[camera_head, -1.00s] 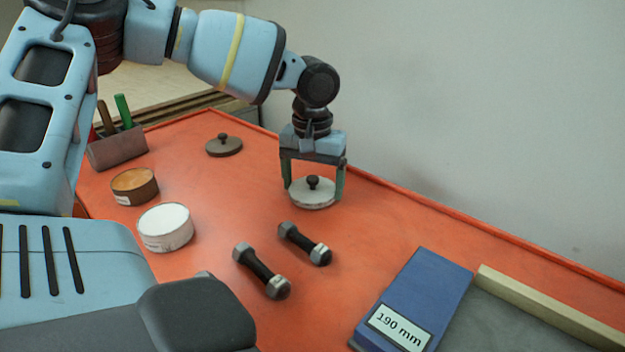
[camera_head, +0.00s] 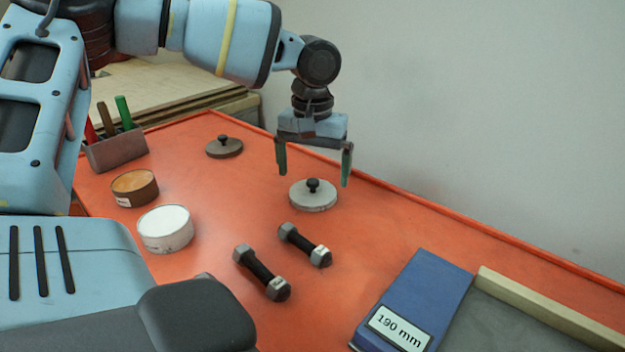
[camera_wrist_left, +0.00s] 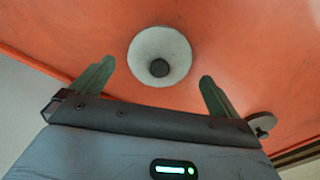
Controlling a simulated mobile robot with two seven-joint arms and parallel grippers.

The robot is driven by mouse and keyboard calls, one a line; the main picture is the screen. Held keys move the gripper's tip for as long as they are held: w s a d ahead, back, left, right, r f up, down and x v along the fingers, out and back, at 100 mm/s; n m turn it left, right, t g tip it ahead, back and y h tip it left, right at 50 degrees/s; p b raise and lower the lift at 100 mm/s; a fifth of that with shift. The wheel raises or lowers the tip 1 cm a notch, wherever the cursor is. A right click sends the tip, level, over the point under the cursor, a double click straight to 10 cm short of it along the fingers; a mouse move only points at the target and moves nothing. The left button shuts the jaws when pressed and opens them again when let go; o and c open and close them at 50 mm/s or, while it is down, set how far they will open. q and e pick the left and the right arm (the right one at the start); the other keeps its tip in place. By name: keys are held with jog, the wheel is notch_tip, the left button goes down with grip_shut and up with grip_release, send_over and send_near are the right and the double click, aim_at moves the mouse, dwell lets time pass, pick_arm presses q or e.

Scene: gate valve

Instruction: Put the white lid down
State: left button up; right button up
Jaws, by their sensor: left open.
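The white lid (camera_head: 313,197), a pale disc with a black knob, lies flat on the orange table top toward its far edge. It also shows in the left wrist view (camera_wrist_left: 160,45), knob toward the camera, beyond the fingertips. My left gripper (camera_head: 314,178) is open and empty, just above and behind the lid, its green fingers spread wide and apart from it. In the left wrist view the gripper (camera_wrist_left: 155,78) has nothing between its fingers. My right gripper does not show.
A darker lid (camera_head: 224,147) lies at the far left. A white-filled tin (camera_head: 165,229) and a brown-filled tin (camera_head: 134,188) stand at left, near a pen holder (camera_head: 117,151). A blue block (camera_head: 415,298) marked "190 mm" is at right.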

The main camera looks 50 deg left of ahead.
aim_at(313, 180)
pick_arm(q)
notch_tip(313, 180, up, 9)
jog(key=shift+f, duration=0.2)
dwell(0.6)
